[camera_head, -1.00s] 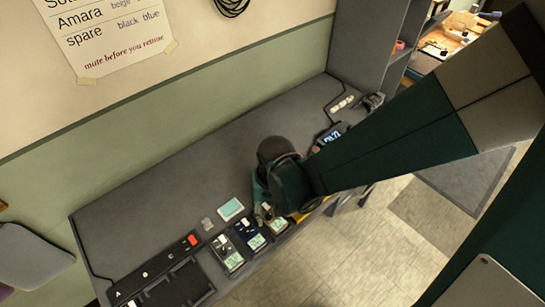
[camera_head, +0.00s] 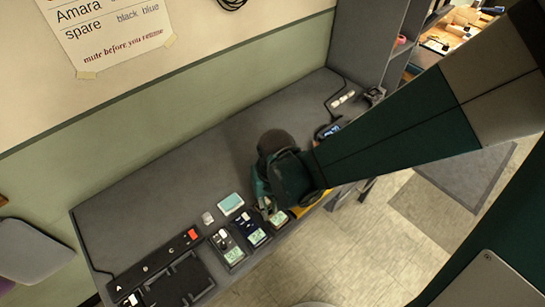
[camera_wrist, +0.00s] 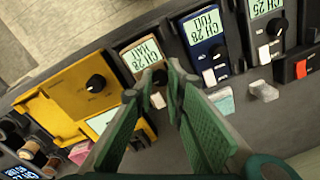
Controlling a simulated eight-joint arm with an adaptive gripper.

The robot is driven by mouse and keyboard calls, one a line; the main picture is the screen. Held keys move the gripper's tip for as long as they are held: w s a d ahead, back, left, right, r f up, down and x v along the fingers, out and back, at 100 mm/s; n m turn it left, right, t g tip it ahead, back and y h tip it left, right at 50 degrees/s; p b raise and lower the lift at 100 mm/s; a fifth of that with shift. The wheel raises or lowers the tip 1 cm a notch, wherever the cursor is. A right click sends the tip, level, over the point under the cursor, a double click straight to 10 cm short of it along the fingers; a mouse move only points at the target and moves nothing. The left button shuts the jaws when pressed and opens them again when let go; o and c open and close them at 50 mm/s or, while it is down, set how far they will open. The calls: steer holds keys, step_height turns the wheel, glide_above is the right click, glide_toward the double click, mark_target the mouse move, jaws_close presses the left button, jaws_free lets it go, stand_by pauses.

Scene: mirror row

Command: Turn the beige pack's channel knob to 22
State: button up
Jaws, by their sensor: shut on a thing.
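The beige pack (camera_wrist: 138,58) lies in the row on the bench, with a green display reading CH 28 above a second line too small to read surely. Its dark channel knob (camera_wrist: 160,76) is mostly hidden between my fingertips. My gripper (camera_wrist: 156,80) is shut on that knob, one finger on each side. In the head view my gripper (camera_head: 268,203) covers much of the beige pack, whose display (camera_head: 278,217) still shows.
A blue pack (camera_wrist: 203,32) reading CH 28 and a black pack (camera_wrist: 262,20) reading CH 25 stand close by on one side. A yellow pack (camera_wrist: 75,105) with a black knob stands on the other.

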mark_target(270, 208)
steer(key=n+b, duration=0.1)
steer(key=n, duration=0.2)
steer(key=shift+f+n, duration=0.1)
steer(key=shift+n, duration=0.3)
steer(key=n+b, duration=0.1)
steer(key=n, duration=0.3)
stand_by(0.3)
steer(key=o, duration=0.9)
steer(key=shift+r, duration=0.2)
steer(key=shift+w+d+r, duration=0.1)
steer(key=shift+w+r, duration=0.1)
steer(key=shift+r, duration=2.75)
steer(key=shift+w+d+r, duration=0.1)
steer(key=shift+w+r, duration=0.05)
steer(key=shift+r, duration=2.75)
